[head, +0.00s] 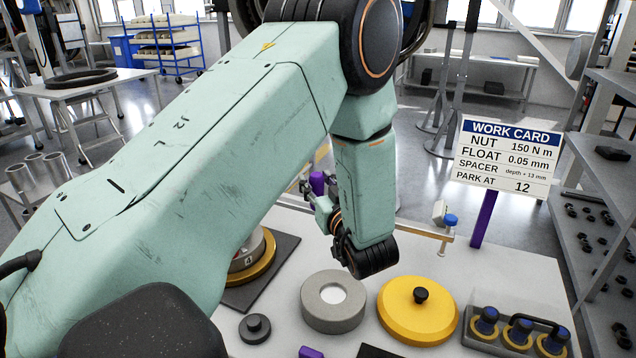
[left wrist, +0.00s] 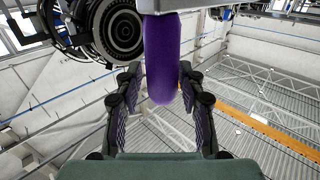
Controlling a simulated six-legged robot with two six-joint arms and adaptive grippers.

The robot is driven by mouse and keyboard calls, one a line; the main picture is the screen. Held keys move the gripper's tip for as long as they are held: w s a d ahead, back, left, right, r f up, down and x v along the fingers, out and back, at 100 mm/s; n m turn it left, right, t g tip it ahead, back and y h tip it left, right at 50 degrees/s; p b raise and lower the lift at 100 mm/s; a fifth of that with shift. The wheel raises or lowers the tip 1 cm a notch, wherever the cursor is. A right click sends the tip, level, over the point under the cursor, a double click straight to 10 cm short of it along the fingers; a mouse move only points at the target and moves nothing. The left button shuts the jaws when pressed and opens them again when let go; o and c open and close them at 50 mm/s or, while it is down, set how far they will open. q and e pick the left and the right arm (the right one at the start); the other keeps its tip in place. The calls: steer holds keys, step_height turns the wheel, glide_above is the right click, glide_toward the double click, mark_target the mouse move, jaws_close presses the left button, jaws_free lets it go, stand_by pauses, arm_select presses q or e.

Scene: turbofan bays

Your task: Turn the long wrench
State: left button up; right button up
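A purple rounded grip (head: 317,183), which I take to be the handle of the long wrench, shows just beyond my left gripper (head: 314,195) in the head view. The rest of the wrench is hidden behind my left arm. In the left wrist view the purple grip (left wrist: 164,62) hangs down from the top, its rounded end between the fingers of my left gripper (left wrist: 163,90). The fingers are apart, with gaps visible beside the grip. My right gripper is not in view.
A work card (head: 506,157) stands behind on a purple post. Shelving (head: 600,200) is at right.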

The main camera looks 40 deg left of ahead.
arm_select(q)
steer(key=shift+s+r, duration=0.15)
steer(key=shift+s, duration=0.05)
steer(key=c, duration=0.3)
steer(key=shift+w, duration=0.1)
jaws_close()
steer(key=shift+s+f, duration=0.2)
steer(key=shift+f, duration=0.05)
